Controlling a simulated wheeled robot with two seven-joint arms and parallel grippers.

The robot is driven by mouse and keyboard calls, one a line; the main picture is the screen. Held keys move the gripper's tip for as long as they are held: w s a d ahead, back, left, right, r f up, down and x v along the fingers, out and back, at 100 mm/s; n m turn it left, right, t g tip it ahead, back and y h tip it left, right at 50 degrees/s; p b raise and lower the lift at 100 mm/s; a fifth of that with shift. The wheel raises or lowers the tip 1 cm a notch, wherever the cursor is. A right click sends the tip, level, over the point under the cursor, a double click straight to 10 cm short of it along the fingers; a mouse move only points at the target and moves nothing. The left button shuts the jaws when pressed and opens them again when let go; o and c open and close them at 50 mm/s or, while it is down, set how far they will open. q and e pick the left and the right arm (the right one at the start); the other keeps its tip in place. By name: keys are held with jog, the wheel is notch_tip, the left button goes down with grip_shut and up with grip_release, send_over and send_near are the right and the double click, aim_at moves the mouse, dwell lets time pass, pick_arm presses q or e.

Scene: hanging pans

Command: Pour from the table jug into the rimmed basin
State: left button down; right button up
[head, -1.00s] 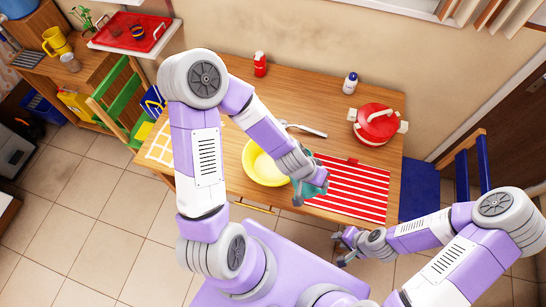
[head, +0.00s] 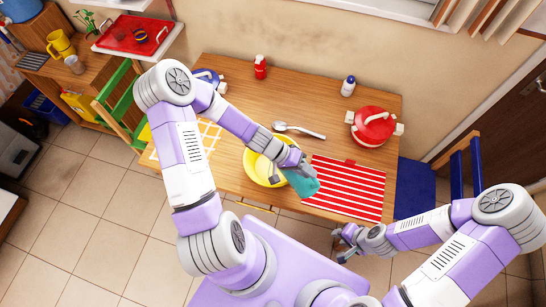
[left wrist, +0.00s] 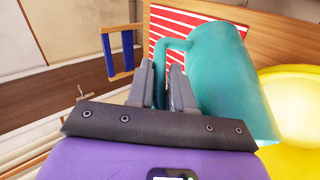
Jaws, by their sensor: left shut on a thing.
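The teal jug (head: 304,184) is in my left gripper (head: 297,168), held at the right edge of the yellow basin (head: 250,163). In the left wrist view the fingers (left wrist: 167,82) are shut on the jug's handle (left wrist: 170,45), with the jug body (left wrist: 232,85) to their right. The jug looks tilted; its mouth and contents cannot be made out. The basin (left wrist: 293,105) is beside the jug there, and my left arm partly covers it in the head view. My right gripper (head: 342,245) is open and empty, off the table's front edge.
A red striped mat (head: 345,190) lies right of the basin. A spoon (head: 300,130), a red bottle (head: 260,67), a white-and-blue bottle (head: 348,86), a red pot (head: 374,127) and a blue pot (head: 208,77) stand or lie farther back. Bare table shows behind the mat.

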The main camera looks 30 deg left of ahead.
pick_arm(q)
jog(key=shift+w+a+r+h+p, duration=0.1)
jog(key=shift+a+r+h+p, duration=0.1)
jog(key=shift+a+h+p, duration=0.3)
dwell(0.9)
jog(key=shift+w+a+r+n+h, duration=0.15)
jog(key=shift+a+n+h, duration=0.15)
jog(key=shift+a+h, duration=0.3)
dwell(2.2)
jog(key=shift+d, duration=0.1)
